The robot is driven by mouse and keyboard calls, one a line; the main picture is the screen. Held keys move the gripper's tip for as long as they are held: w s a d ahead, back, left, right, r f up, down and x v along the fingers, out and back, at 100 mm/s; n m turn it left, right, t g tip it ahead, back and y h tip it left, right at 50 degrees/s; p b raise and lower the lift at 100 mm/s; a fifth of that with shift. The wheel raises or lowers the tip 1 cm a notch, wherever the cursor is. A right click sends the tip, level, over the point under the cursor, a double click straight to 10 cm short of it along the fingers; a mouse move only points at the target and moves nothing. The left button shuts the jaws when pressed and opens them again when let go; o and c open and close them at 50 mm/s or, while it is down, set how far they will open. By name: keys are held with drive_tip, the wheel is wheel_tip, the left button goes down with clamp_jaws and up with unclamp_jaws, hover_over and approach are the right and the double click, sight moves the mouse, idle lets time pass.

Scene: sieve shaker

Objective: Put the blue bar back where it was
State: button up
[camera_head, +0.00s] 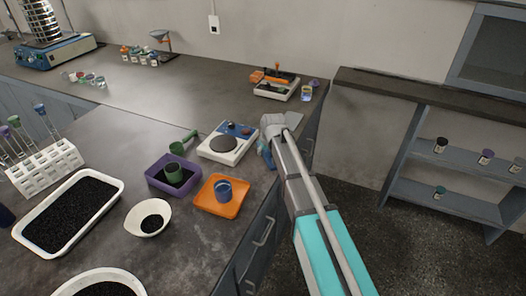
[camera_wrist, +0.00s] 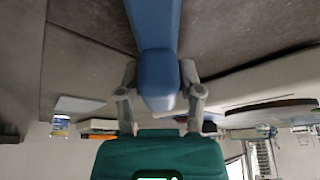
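The blue bar (camera_wrist: 157,65) runs down from the top of the wrist view, with its near end between the two fingers of my gripper (camera_wrist: 158,75). The fingers are closed against its sides. In the head view my gripper (camera_head: 266,140) is at the counter's right edge, just right of the white balance. A small blue part of the bar (camera_head: 267,156) shows beside it; my arm hides the rest. I cannot tell from these views whether the bar touches the counter.
The white balance (camera_head: 228,143) with a dark round plate stands close left of my gripper. An orange tray (camera_head: 212,207) with a blue cup and a purple tray (camera_head: 158,184) with a green cup lie nearer. Another balance (camera_head: 273,90) stands behind. Shelves (camera_head: 455,155) are at right.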

drive_tip(key=shift+o, duration=0.8)
drive_tip(key=shift+r, duration=0.15)
drive_tip(key=p+v, duration=1.1)
drive_tip(key=v, duration=0.1)
idle(0.8)
drive_tip(key=s+d+f+m+g+h, duration=0.1)
drive_tip(key=s+d+m+g, duration=0.3)
drive_tip(key=s+d, duration=1.6)
drive_tip(key=s+m+h, duration=0.1)
drive_tip(key=s, duration=0.1)
drive_tip(key=shift+s+d+f, duration=0.15)
drive_tip(key=shift+s+d, duration=0.1)
